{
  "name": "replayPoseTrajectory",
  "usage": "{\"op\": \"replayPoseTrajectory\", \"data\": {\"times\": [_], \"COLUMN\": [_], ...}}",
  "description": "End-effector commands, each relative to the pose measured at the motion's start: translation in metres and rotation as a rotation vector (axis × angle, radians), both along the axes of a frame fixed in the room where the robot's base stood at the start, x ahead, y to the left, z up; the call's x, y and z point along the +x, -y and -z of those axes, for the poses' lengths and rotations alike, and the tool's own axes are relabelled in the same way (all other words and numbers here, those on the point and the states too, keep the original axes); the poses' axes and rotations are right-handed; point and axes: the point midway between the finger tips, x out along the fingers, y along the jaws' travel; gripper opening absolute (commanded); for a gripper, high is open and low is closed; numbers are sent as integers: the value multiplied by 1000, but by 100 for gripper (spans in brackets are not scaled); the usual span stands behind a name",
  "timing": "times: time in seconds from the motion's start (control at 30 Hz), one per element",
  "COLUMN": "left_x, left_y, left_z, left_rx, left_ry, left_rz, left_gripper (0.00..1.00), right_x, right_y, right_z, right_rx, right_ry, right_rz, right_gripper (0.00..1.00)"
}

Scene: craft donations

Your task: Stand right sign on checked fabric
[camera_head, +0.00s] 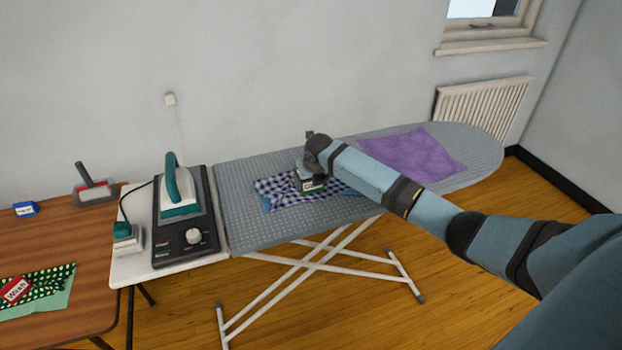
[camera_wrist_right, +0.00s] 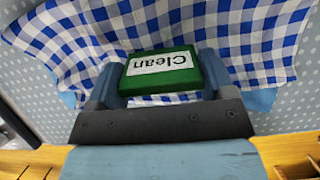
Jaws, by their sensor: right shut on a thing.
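The blue-and-white checked fabric (camera_head: 275,188) lies rumpled on the ironing board, with a plain light-blue part showing at its edge. It also fills much of the right wrist view (camera_wrist_right: 255,45). My right gripper (camera_wrist_right: 160,82) is shut on a green sign (camera_wrist_right: 188,54) with a white label reading "Clean". The sign is between the fingers, over the checked fabric. In the head view the sign (camera_head: 313,187) shows just below the gripper (camera_head: 308,176). I cannot tell whether it touches the fabric. My left gripper is not in view.
The ironing board (camera_head: 240,215) also bears a purple cloth (camera_head: 425,150) to the right. An iron (camera_head: 178,190) stands on its base at the left. On the wooden table (camera_head: 85,240) are a red "Wash" sign (camera_head: 17,290) on dotted fabric, a blue sign (camera_head: 25,209) and a brush-like item (camera_head: 95,190).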

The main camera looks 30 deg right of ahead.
Motion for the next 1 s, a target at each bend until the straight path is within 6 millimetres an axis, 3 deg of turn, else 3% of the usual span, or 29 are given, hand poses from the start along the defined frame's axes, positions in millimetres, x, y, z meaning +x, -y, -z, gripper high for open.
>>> {"op": "replayPoseTrajectory", "data": {"times": [0.47, 0.5, 0.6, 1.0], "left_x": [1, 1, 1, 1], "left_y": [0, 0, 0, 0], "left_z": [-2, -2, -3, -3], "left_rx": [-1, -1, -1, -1], "left_ry": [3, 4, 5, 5], "left_rz": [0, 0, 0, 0], "left_gripper": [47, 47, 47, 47], "right_x": [-1, -1, -1, 0], "right_y": [0, 0, 0, 0], "right_z": [12, 13, 13, 10], "right_rx": [0, 0, 1, 0], "right_ry": [-4, -5, -4, -2], "right_rz": [0, -1, -1, 0], "right_gripper": [54, 78, 100, 100]}}
